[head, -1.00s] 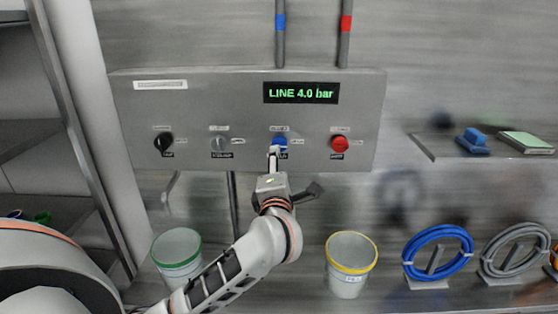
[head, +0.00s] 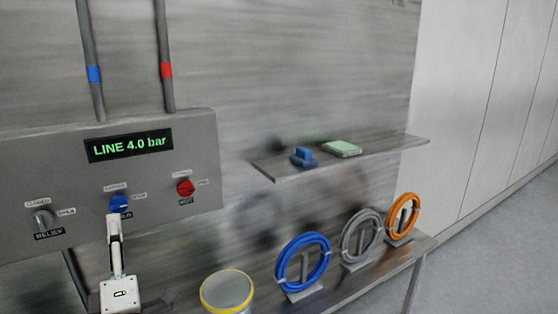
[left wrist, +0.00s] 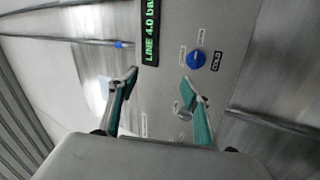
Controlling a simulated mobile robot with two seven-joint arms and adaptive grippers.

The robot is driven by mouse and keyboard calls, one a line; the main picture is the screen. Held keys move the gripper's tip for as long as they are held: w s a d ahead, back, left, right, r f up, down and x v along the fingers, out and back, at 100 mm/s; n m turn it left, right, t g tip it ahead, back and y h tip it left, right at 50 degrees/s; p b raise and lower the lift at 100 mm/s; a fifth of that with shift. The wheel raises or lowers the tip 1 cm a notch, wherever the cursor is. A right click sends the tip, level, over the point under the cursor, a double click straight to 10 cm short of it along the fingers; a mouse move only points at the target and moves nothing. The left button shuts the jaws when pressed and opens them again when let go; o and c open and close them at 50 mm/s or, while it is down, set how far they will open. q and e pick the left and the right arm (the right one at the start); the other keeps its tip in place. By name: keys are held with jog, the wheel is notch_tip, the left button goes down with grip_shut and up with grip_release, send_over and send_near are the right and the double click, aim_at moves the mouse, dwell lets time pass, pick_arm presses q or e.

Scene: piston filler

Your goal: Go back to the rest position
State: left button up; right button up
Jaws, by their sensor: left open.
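My left gripper (head: 113,222) shows at the lower left of the head view, with its fingers just below the blue knob (head: 118,203) in the picture. In the left wrist view my left gripper (left wrist: 160,88) is open with nothing between its fingers. The blue knob (left wrist: 197,59) is beyond the fingers there, apart from them. The knob is on a grey control panel (head: 60,165) whose display (head: 130,146) reads "LINE 4.0 bar". My right gripper is not in view.
A grey knob (head: 43,218) and a red knob (head: 185,187) flank the blue one. A yellow-rimmed bucket (head: 228,290) and blue (head: 303,262), grey (head: 362,236) and orange (head: 402,217) hose coils stand below. A shelf (head: 385,150) juts from the wall. Clear floor (head: 500,240) lies right.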

pick_arm(q)
jog(key=s+d+f+m+g+h, duration=0.1)
jog(key=s+d+f+m+h, duration=0.2)
jog(key=d+f+m+h, duration=0.55)
jog(key=s+d+f+m+h, duration=0.2)
jog(key=d+f+m+h, duration=0.4)
jog(key=f+m, duration=0.6)
jog(key=s+f+m+g, duration=0.1)
jog(key=s+f+g, duration=0.2)
jog(key=s+f, duration=0.2)
jog(key=s+a+f+m+g+y, duration=0.1)
jog(key=s+f, duration=0.4)
jog(key=f, duration=0.7)
jog(key=s+a+f+m+g, duration=0.1)
jog(key=s+f+m+g, duration=0.2)
jog(key=f, duration=0.6)
jog(key=s+g, duration=0.2)
jog(key=shift+s+f, duration=0.25)
jog(key=shift+s, duration=0.15)
jog(key=shift+y, duration=0.25)
jog(key=shift+c, duration=0.5)
